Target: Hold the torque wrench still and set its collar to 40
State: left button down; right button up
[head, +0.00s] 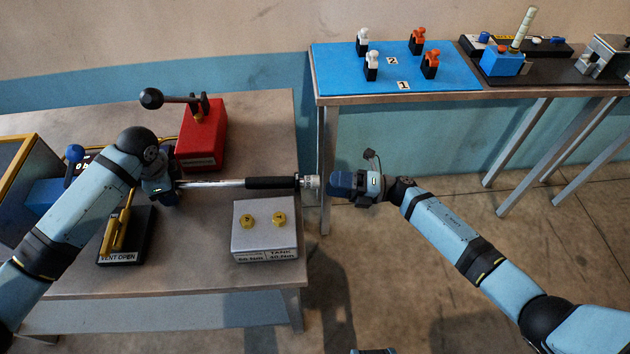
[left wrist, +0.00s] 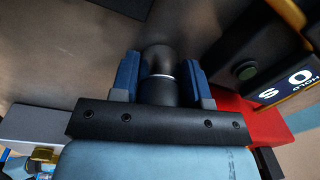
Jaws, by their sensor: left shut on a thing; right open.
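The torque wrench (head: 215,183) lies level above the left table, with a silver shaft and a black grip (head: 270,183). Its silver collar (head: 309,182) is at the right end, beyond the table edge; its scale is too small to read. My left gripper (head: 163,187) is shut on the wrench's left end. In the left wrist view its blue fingers (left wrist: 160,82) flank a dark round part of the wrench (left wrist: 158,62). My right gripper (head: 332,184) is open and empty, just right of the collar and facing it. I see a narrow gap or bare contact there; I cannot tell which.
A grey box (head: 265,243) with two yellow bolts and labels stands below the grip. A red block with a black lever (head: 203,135) stands behind the shaft. A yellow-handled "VENT OPEN" unit (head: 122,240) is near my left arm. A second table holds a blue mat (head: 335,75).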

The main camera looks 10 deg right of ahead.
jog(key=d, duration=0.7)
jog(key=shift+s+f, duration=0.4)
jog(key=shift+s, duration=0.05)
pick_arm(q)
jog(key=c, duration=0.5)
grip_release()
